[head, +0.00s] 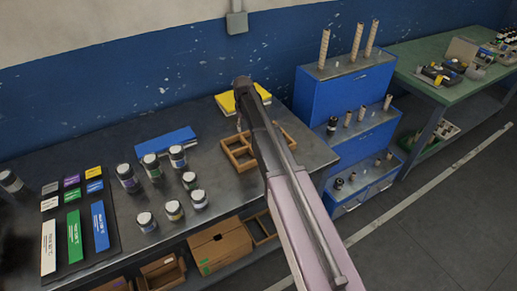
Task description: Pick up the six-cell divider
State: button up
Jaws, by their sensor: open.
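The six-cell divider, a light-brown wooden frame with open compartments (238,154), lies flat on the dark workbench in the head view. My arm crosses in front of it and hides its middle, so I cannot count all its cells. My gripper (240,123) shows only as a small dark part beside the arm, above the divider's back left side. Its fingers are mostly hidden, but it is open. I see nothing held in it. The frames do not show whether it touches the divider.
Yellow pads (228,102) lie behind the divider. A blue pad (166,141) and several jars (173,210) stand to the left. A blue stepped cabinet (318,107) is at the right. Cardboard boxes (220,245) sit on the lower shelf.

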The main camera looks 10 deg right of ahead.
aim_at(247, 143)
jog(key=shift+f+b, duration=1.95)
jog(key=shift+f, duration=0.25)
jog(key=shift+f, duration=0.1)
jog(key=shift+d+f+b, duration=0.15)
jog(key=shift+f+b, duration=2.35)
jog(key=shift+b, duration=0.1)
grip_shut()
